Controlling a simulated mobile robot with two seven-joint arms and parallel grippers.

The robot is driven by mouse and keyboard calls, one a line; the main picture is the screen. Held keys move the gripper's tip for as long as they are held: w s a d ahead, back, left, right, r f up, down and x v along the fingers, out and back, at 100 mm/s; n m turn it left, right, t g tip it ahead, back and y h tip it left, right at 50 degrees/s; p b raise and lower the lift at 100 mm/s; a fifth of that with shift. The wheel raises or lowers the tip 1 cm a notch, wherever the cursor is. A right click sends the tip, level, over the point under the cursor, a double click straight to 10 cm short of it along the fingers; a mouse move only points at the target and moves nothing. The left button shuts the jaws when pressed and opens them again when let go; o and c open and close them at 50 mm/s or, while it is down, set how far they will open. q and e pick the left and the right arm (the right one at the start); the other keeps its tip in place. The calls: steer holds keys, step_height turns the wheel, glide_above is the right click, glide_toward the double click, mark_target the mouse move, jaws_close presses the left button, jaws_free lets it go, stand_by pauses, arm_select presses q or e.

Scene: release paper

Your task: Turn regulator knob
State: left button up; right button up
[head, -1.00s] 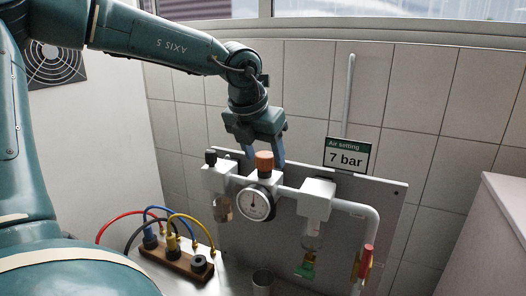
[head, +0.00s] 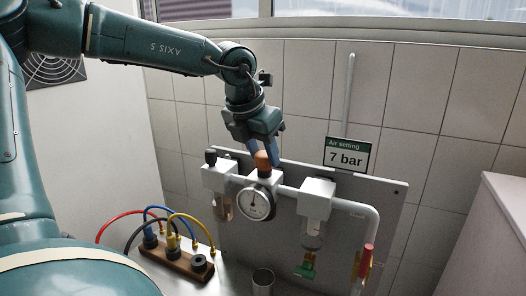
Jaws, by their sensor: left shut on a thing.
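The round pressure gauge (head: 255,203) is just below the knob. Its needle is too small to read surely. My left gripper (head: 263,155) comes down from above and is shut on the knob, with its blue fingers on either side hiding part of it. A sign (head: 348,156) reading "Air setting 7 bar" stands at the panel's top edge. My right gripper is not in view.
A black knob (head: 210,157) is left of the regulator. A white filter unit (head: 316,198) and a red-handled valve (head: 366,261) are to the right. Coloured hoses plug into a wooden block (head: 176,264) at lower left. A metal cup (head: 262,281) stands below.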

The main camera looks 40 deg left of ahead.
arm_select(q)
steer(key=m+h, duration=0.1)
steer(key=m, duration=0.2)
steer(key=shift+a+r+m+h+p, duration=0.1)
steer(key=shift+m+h+p, duration=0.2)
steer(key=shift+p, duration=0.1)
steer(key=m+p, duration=0.1)
steer(key=m, duration=0.1)
steer(key=shift+m+h, duration=0.3)
steer(key=shift+h, duration=0.1)
steer(key=m, duration=0.1)
steer(key=m+g+h+p, duration=0.1)
steer(key=m, duration=0.1)
steer(key=shift+w+a+m, duration=0.1)
steer(key=shift+a+m, duration=0.05)
steer(key=shift+m, duration=0.15)
steer(key=m+g, duration=0.1)
steer(key=m, duration=0.1)
steer(key=shift+m+h+p, duration=0.35)
steer(key=shift+m+h, duration=0.05)
steer(key=shift+w+m+g, duration=0.1)
steer(key=shift+m+g, duration=0.2)
steer(key=shift+m, duration=0.3)
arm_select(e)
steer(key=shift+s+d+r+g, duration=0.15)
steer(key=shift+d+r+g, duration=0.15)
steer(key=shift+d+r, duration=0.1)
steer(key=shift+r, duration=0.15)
arm_select(q)
steer(key=o, duration=1)
